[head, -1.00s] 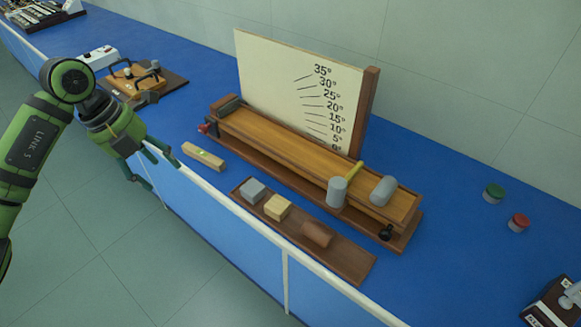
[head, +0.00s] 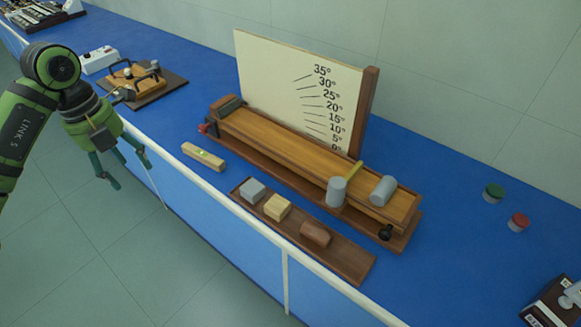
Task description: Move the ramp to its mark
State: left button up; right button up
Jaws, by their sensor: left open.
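The ramp (head: 285,150) is a long wooden board lying flat on its darker wooden base (head: 265,167) on the blue bench. Behind it stands a cream angle board (head: 290,85) with lines and labels from 35° down to about 0°. A dark knob (head: 386,232) is at the ramp's right end and a small red part (head: 203,128) at its left end. A grey cylinder (head: 383,190) rests on the ramp's right part. My left gripper (head: 128,172) is open and empty, in front of the bench edge at left, well apart from the ramp. My right gripper is not visible.
A wooden tray (head: 345,262) with a grey block, a yellow block and a brown block lies before the ramp. Another grey cylinder (head: 337,192) stands by the ramp's front. A spirit level (head: 203,156) lies left.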

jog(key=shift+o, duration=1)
